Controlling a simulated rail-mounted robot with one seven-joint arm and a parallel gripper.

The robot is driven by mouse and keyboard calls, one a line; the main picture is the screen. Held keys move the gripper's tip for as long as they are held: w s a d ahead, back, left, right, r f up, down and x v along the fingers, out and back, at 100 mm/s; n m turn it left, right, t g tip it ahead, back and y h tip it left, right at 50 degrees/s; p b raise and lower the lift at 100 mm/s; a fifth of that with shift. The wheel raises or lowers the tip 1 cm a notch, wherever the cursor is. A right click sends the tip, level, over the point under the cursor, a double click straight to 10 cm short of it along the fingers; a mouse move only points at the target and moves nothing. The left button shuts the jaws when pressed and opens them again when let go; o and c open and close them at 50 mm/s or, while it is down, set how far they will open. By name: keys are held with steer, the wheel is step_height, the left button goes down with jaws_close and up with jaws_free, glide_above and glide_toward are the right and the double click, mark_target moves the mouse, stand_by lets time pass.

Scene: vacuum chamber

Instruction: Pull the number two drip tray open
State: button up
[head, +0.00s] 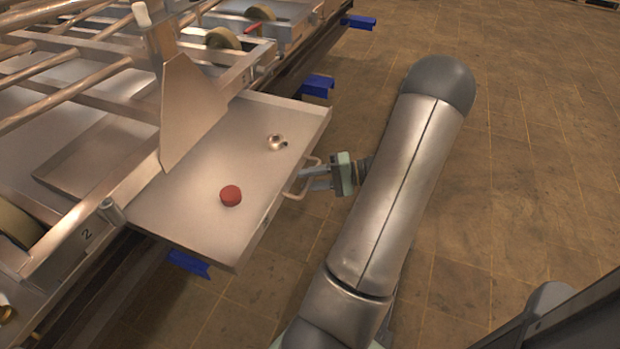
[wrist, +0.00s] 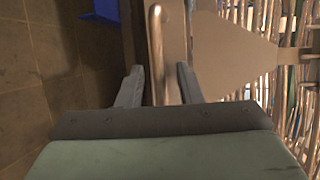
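The number two drip tray (head: 180,215) is a shallow metal tray. It stands well out from the frame, beside a plate marked 2 (head: 87,235). Its bar handle (head: 301,192) is on the outer front wall. My gripper (head: 312,180) is at this handle, reaching in from the right. The exact finger contact is hard to see. A red round cap (head: 231,196) and a small metal fitting (head: 277,143) lie in the tray.
A metal rack with bars (head: 70,60) and an upright angled plate (head: 192,115) stands at the left, the plate over the tray's inner end. Blue brackets (head: 317,86) stick out along the frame's edge. The tiled floor (head: 530,150) to the right is clear.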

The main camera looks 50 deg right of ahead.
steer(key=p+v, duration=0.3)
steer(key=v, duration=1.4)
steer(key=shift+s+r, duration=0.15)
steer(key=w+a+r+n+g+h+p, duration=0.1)
steer(key=w+a+r+n+g+p, duration=0.1)
steer(key=w+a+r+g+p, duration=0.55)
steer(key=w+a+r+n+g+p, duration=0.25)
steer(key=w+a+r, duration=0.25)
steer(key=a+r, duration=0.55)
steer(key=s+a+r+n+h+p, duration=0.2)
steer(key=a+r+p, duration=0.3)
steer(key=a, duration=0.3)
steer(key=s+a+r+n+g+h+p, duration=0.1)
steer(key=s+a+r+n+h+p, duration=0.1)
steer(key=a+r+h+p, duration=0.2)
steer(key=s+a+r+n+h+p, duration=0.2)
steer(key=a+r+p, duration=0.5)
steer(key=a, duration=0.5)
step_height(320, 180, up, 2)
steer(key=shift+s+a+h, duration=0.3)
steer(key=shift+s+h, duration=0.2)
steer(key=shift+h, duration=0.4)
